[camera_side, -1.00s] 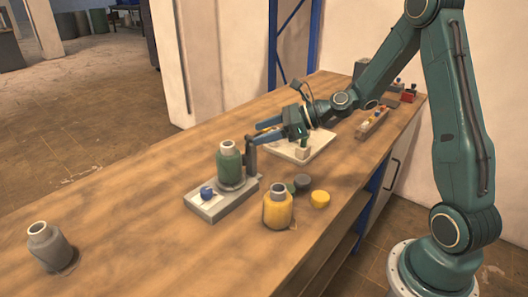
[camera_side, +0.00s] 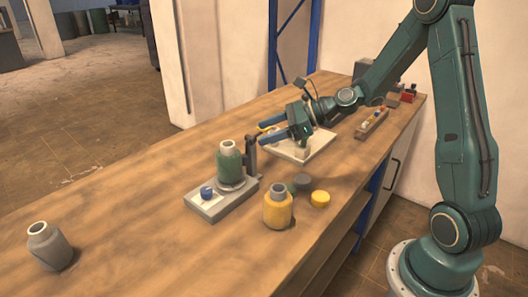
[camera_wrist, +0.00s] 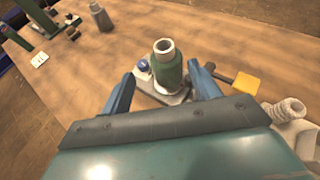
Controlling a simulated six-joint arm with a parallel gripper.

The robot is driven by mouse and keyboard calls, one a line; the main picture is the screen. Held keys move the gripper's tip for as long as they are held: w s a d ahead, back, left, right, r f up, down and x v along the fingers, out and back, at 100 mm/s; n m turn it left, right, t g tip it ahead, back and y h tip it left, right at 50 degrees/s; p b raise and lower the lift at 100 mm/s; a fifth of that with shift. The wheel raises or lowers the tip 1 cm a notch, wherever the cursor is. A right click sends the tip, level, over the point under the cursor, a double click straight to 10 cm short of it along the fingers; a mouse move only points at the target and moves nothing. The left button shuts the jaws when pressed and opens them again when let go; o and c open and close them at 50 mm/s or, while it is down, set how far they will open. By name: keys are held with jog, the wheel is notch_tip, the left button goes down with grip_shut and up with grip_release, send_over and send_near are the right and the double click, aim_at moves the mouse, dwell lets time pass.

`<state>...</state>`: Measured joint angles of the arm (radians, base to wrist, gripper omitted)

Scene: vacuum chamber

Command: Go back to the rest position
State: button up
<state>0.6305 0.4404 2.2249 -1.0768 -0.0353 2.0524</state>
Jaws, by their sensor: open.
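My gripper (camera_side: 263,134) is open and empty. It hangs above the bench, up and to the right of the green bottle (camera_side: 230,164) in the side view. The green bottle stands upright on a grey fixture (camera_side: 212,208) with a blue knob (camera_side: 206,192) and a dark upright post (camera_side: 251,156). In the wrist view the green bottle (camera_wrist: 168,70) appears between my two blue fingers, apart from them and farther away. No rest position is marked in the pictures.
A grey bottle (camera_side: 48,246) stands at far left. A pale board (camera_side: 312,150) lies below my gripper. A rack (camera_side: 372,123) stands behind at right.

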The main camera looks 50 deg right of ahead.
jog(key=s+a+r+n+g+h, duration=0.35)
jog(key=s+a+n, duration=0.35)
jog(key=s+n, duration=0.5)
jog(key=s+d+r+n+h, duration=0.1)
jog(key=s+r+n+h, duration=0.1)
jog(key=s+n, duration=0.5)
jog(key=s+d+r+n+g+h, duration=0.1)
jog(key=s+r+n+h, duration=0.1)
jog(key=s+n, duration=0.6)
jog(key=shift+d+r+n+h, duration=0.3)
jog(key=shift+d+r+h, duration=0.05)
